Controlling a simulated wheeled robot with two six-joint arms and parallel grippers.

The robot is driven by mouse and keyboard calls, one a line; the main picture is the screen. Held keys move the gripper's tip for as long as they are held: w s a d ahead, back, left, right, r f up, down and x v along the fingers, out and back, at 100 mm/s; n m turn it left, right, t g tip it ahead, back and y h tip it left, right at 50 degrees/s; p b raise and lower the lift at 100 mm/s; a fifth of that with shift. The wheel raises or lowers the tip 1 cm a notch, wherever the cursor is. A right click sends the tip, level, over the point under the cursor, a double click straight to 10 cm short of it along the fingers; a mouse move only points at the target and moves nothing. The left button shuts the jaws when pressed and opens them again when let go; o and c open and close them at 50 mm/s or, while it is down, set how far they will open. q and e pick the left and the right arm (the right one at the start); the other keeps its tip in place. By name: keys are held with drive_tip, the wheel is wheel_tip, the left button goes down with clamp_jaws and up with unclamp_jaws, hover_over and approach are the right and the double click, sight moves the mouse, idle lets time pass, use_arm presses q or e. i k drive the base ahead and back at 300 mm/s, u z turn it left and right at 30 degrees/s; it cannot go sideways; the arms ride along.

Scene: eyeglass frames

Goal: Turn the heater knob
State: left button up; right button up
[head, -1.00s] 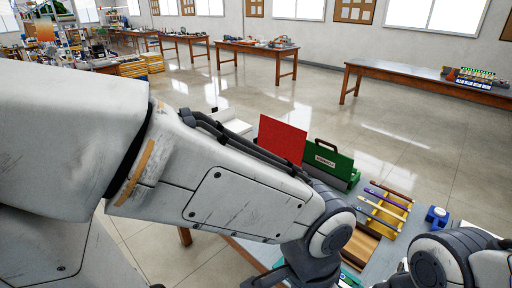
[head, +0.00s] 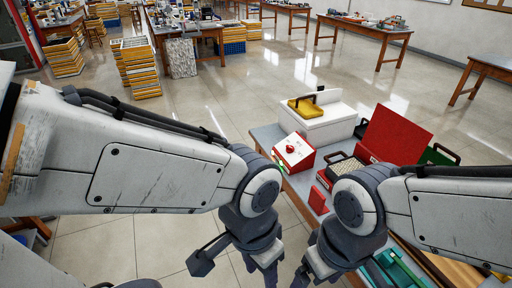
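A small white and red box with a sloped face, which looks like the heater (head: 305,160), stands near the table's left edge in the head view. A round red knob (head: 291,149) with a pale mark sits on its red face. My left gripper (head: 262,268) hangs low, in front of the table's left edge and apart from the box. My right gripper (head: 316,270) hangs low to its right, also apart from the box. Both point down and their fingertips run towards the bottom edge, so their opening is unclear. I see nothing held in either.
A red panel (head: 396,134) and a dark tray-like item (head: 345,167) are to the right. A small red block (head: 318,199) lies in front. Open floor is left of the table (head: 268,136).

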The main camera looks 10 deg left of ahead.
sight(290, 149)
drive_tip(key=u, duration=0.8)
drive_tip(key=i, duration=0.7)
drive_tip(key=u, duration=0.55)
drive_tip(key=i, duration=0.65)
drive_tip(key=z, duration=0.8)
drive_tip(key=i, duration=0.55)
drive_tip(key=z, duration=0.6)
